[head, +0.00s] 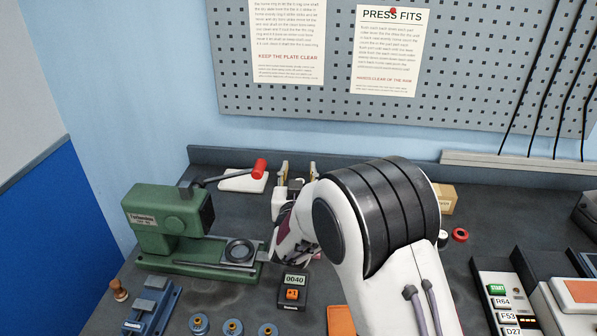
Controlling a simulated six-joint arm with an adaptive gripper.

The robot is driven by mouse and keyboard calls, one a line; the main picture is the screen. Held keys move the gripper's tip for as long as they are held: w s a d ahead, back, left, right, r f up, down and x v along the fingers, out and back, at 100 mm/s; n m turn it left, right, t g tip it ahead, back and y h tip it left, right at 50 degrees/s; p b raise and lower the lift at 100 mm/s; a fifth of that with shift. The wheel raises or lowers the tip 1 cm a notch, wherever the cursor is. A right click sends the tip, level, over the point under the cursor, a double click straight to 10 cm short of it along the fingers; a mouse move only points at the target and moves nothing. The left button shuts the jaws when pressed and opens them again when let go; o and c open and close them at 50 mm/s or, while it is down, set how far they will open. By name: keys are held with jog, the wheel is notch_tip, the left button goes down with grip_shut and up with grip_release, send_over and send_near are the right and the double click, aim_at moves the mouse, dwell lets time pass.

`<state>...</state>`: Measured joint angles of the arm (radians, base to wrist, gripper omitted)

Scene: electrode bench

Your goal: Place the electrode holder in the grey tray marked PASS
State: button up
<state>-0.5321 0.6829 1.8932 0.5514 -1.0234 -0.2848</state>
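My gripper (298,168) is over the back of the dark bench, its two fingers apart, with nothing visible between them. I cannot pick out the electrode holder for certain. Several small blue discs with brass centres (233,327) sit at the front edge, but I cannot tell whether one is the holder. No grey tray marked PASS shows in this view. My arm covers the middle of the bench and may hide either one.
A green press (170,222) with a red-handled lever (259,168) stands left. A cardboard box (446,200), a red ring (460,235) and a START panel (497,289) are right.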

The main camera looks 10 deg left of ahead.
jog(key=shift+r, duration=0.1)
dwell(0.3)
jog(key=s+d+r+g+y, duration=0.1)
jog(key=s+d+r+g, duration=0.2)
jog(key=s+d+r, duration=0.3)
jog(key=s+d+r+g+y, duration=0.1)
jog(key=s+d+r+g, duration=0.25)
jog(key=s+d, duration=0.45)
jog(key=s+d+f+g+h, duration=0.1)
jog(key=s+d, duration=0.3)
jog(key=s, duration=0.6)
jog(key=s+d+f+g+h, duration=0.1)
jog(key=s+d, duration=0.3)
jog(key=s, duration=0.7)
jog(key=s+d+f+g+h, duration=0.1)
jog(key=s+d+f+g, duration=0.1)
jog(key=s, duration=0.9)
jog(key=d+g, duration=0.1)
jog(key=d, duration=0.1)
jog(key=shift+s+d+f+m, duration=0.2)
jog(key=shift+s+d+m, duration=0.05)
jog(key=shift+d+m, duration=0.15)
